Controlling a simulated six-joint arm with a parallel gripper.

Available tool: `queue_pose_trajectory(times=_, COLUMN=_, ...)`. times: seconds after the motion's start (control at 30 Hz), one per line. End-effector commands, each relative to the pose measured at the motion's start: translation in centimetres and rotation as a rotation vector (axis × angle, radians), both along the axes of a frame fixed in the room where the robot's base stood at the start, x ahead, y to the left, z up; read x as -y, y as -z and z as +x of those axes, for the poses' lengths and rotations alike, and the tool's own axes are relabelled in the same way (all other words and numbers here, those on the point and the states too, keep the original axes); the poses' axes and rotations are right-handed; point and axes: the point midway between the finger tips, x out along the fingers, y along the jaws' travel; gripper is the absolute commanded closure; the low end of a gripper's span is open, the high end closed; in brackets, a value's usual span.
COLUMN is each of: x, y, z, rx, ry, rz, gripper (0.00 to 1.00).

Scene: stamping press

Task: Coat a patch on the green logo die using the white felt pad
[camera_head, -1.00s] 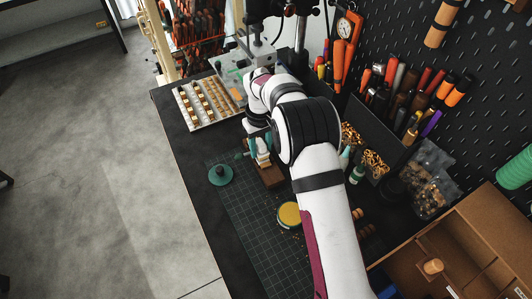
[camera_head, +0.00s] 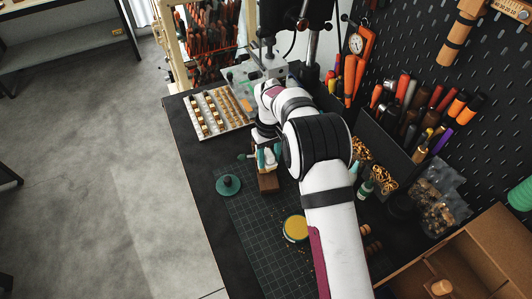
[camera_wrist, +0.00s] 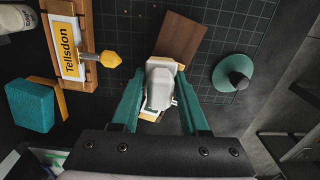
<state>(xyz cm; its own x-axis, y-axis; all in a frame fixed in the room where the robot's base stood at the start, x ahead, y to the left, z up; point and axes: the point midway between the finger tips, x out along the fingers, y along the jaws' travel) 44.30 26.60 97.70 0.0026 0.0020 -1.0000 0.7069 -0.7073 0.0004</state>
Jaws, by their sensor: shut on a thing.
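My gripper (camera_wrist: 160,105) has its teal fingers closed around a white piece (camera_wrist: 159,84) with a pale felt-like block, in the wrist view. It is probably the white felt pad. In the head view my gripper (camera_head: 268,158) is just above one end of a brown wooden block (camera_head: 268,182); I cannot tell whether the pad touches it. The block also shows beyond the pad in the wrist view (camera_wrist: 182,37). A green disc with a dark knob (camera_head: 228,185) lies left of the block, and in the wrist view at the right (camera_wrist: 235,72). I see no logo on it.
A yellow-topped round tin (camera_head: 296,228) stands on the dark grid mat (camera_head: 255,240). A tray of small brass pieces (camera_head: 214,112) lies at the back left, beside the press (camera_head: 262,68). A "Tellsdon" sign (camera_wrist: 70,45) and teal sponge (camera_wrist: 28,104) show in the wrist view.

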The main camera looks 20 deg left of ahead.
Motion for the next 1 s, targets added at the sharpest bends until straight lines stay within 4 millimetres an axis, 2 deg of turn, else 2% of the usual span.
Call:
queue_pose_trajectory(times=0.2, x=1.8, y=0.1, z=-1.5, rx=-0.002, ry=0.000, rz=-0.001, gripper=1.00)
queue_pose_trajectory(times=0.37, x=2.3, y=0.1, z=-2.0, rx=-0.001, ry=0.001, rz=0.000, gripper=1.00)
queue_pose_trajectory(times=0.6, x=4.2, y=0.3, z=-3.6, rx=-0.002, ry=0.002, rz=-0.001, gripper=1.00)
queue_pose_trajectory(times=0.9, x=4.5, y=0.3, z=-3.8, rx=-0.002, ry=0.001, rz=-0.001, gripper=1.00)
queue_pose_trajectory(times=1.0, x=4.5, y=-0.3, z=-3.8, rx=0.001, ry=0.000, rz=0.001, gripper=1.00)
